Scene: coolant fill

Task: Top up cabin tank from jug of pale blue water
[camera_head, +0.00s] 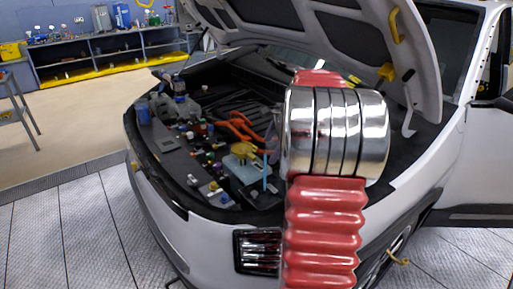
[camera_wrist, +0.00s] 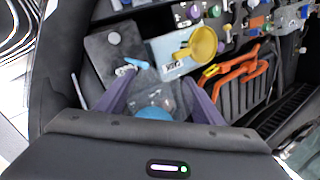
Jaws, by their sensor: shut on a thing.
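In the wrist view my gripper (camera_wrist: 158,80) points down over the front of the engine bay, its two purple fingers on either side of a jug. Of the jug, a blue rounded part (camera_wrist: 154,113) and a clear, see-through part show; the rest is hidden by my gripper's body. A pale blue tank (camera_wrist: 172,66) with a yellow funnel-like piece (camera_wrist: 202,42) on it stands just beyond the fingers, to the right. In the head view the tank (camera_head: 252,171) and yellow piece (camera_head: 243,149) show left of my red arm, which hides most of my gripper.
Orange hoses (camera_wrist: 235,70) lie right of the tank. Several coloured caps and small fittings crowd the bay behind it. The raised hood (camera_head: 330,35) hangs over the bay, close above my arm. The grey floor left of the car is clear.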

